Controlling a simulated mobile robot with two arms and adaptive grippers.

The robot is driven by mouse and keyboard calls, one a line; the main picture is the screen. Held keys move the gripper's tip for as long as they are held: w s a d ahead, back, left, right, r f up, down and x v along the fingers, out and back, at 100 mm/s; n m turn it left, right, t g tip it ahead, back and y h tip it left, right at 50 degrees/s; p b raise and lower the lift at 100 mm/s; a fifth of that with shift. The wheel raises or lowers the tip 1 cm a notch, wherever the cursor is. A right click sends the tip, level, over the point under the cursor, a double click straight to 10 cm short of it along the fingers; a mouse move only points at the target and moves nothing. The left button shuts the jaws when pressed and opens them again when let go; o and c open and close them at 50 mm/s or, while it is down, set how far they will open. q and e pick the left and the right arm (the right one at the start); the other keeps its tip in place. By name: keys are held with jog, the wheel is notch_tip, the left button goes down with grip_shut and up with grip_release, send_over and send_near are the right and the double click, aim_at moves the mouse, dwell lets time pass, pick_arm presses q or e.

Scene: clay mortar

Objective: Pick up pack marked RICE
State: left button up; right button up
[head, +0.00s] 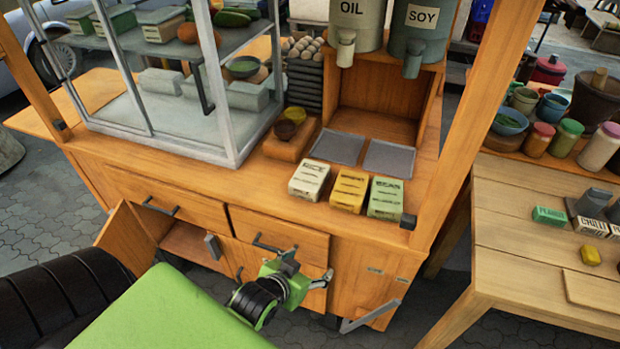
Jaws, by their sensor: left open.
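The pack marked RICE (309,181) is white with a pale lid and stands upright on the wooden cart's counter, leftmost of three packs in a row. My left gripper (307,267) is green and black, open and empty. It shows below the RICE pack in the head view, in front of the cart's drawer front, apart from the pack. My right gripper is not in view.
A yellow pack (349,190) and a green pack marked BEAN (385,198) stand close to the right. Behind are two grey trays (388,159) and OIL (357,20) and SOY (421,30) dispensers. A glass case (190,120) stands left. A cabinet door (125,238) hangs open.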

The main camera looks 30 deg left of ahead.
pick_arm(q)
jog(key=w+a+r+t, duration=0.1)
jog(key=w+a+r, duration=0.1)
jog(key=w+a+r+n+t+y, duration=0.1)
jog(key=w+a+r+t, duration=0.1)
jog(key=shift+a+y, duration=0.2)
jog(key=shift+y, duration=0.1)
jog(key=n+t+y, duration=0.1)
jog(key=t+y, duration=0.1)
jog(key=t, duration=0.2)
send_near(302, 192)
jog(key=shift+x, duration=1.2)
jog(key=p+x, duration=0.1)
jog(key=x, duration=0.7)
jog(key=shift+w+f, duration=0.1)
jog(key=shift+w, duration=0.1)
jog(key=x, duration=0.1)
jog(key=p+x, duration=0.1)
jog(key=x, duration=0.2)
jog(key=shift+w+r, duration=0.1)
jog(key=shift+r, duration=0.25)
jog(key=shift+w+f, duration=0.1)
jog(key=shift+w, duration=0.4)
jog(key=c, duration=1)
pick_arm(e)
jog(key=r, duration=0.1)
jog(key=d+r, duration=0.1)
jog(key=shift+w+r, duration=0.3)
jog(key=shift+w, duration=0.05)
